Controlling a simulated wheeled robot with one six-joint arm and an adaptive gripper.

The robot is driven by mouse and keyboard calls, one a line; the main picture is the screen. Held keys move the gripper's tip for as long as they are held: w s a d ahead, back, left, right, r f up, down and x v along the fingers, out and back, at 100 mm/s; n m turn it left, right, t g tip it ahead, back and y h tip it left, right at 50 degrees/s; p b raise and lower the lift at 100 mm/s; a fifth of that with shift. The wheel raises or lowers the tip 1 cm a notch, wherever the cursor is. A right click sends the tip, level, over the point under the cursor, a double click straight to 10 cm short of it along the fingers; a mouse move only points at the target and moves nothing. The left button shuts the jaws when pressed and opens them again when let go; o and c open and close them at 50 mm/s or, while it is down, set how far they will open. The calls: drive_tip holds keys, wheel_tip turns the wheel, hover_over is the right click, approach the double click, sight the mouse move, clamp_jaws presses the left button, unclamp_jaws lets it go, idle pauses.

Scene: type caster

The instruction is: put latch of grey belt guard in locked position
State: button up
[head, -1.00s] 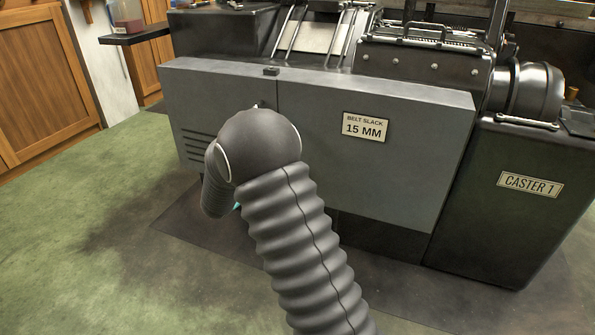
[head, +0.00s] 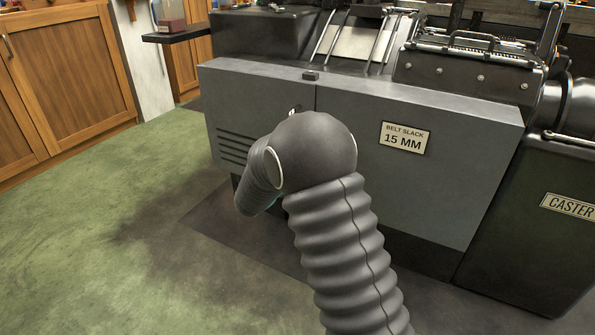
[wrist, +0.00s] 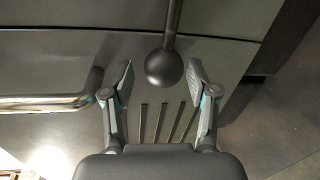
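The grey belt guard (head: 440,180) is a wide flat-fronted cover on the machine, with a seam left of its sign. In the wrist view its grey panel (wrist: 60,60) fills the background. A dark ball knob on a rod (wrist: 164,68), apparently the latch lever, comes down from the top edge. My gripper (wrist: 160,64) is open, its two fingers on either side of the knob with gaps showing. Whether the latch is locked cannot be told. In the head view my arm hides most of the gripper and the lever; only a small shiny bit (head: 294,109) shows.
A shiny bar handle (wrist: 45,103) lies left of the left finger in the wrist view. Vent slots (head: 232,150) mark the guard's left part. A sign (head: 405,138) reads "BELT SLACK 15 MM". Green floor (head: 120,230) is clear at the left, before wooden cabinets (head: 65,70).

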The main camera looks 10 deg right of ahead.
drive_tip(key=shift+s+a+f, duration=0.1)
drive_tip(key=v, duration=1.2)
